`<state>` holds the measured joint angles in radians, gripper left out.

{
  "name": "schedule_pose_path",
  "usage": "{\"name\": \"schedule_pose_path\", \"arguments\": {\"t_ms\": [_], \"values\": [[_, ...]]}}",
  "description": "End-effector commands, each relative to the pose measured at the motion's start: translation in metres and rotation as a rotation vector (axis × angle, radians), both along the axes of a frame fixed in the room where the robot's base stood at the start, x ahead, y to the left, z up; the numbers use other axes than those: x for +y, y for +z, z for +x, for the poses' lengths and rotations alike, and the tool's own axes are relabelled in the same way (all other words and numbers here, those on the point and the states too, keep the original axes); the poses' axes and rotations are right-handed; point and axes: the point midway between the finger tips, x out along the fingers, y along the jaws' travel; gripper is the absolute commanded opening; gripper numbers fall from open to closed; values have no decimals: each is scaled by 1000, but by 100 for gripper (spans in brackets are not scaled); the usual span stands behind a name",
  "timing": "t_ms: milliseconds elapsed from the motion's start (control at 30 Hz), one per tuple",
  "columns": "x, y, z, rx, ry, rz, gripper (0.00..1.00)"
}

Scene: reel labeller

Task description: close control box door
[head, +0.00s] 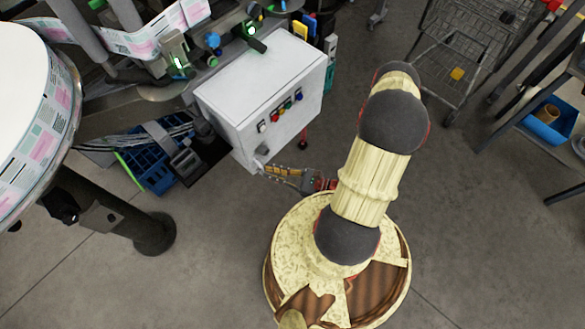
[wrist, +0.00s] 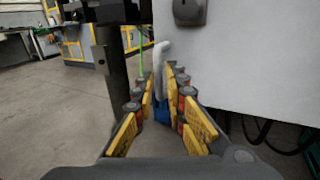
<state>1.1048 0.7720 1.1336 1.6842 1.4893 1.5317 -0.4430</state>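The white control box (head: 262,85) stands in the upper middle of the head view. Its front face carries a row of coloured buttons (head: 280,111). I cannot tell whether its door is fully shut or ajar. A white rounded piece (wrist: 161,60), perhaps a handle, stands between or just beyond the fingertips, beside a large white panel (wrist: 245,60) with a dark grey fitting (wrist: 189,11). Contact is unclear.
A labelling machine with a large label reel (head: 35,120) is at the left, and a blue crate (head: 150,170) lies below it. A dark post (wrist: 112,60) stands close left of the fingers. A wire cart (head: 470,50) is at the upper right.

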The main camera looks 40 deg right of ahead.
Motion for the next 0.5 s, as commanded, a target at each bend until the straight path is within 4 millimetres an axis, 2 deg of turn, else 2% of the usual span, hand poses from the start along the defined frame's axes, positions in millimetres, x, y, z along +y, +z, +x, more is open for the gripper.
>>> {"name": "schedule_pose_path", "arguments": {"t_ms": [500], "values": [[-33,0,-50,-2,-4,-3,13]]}}
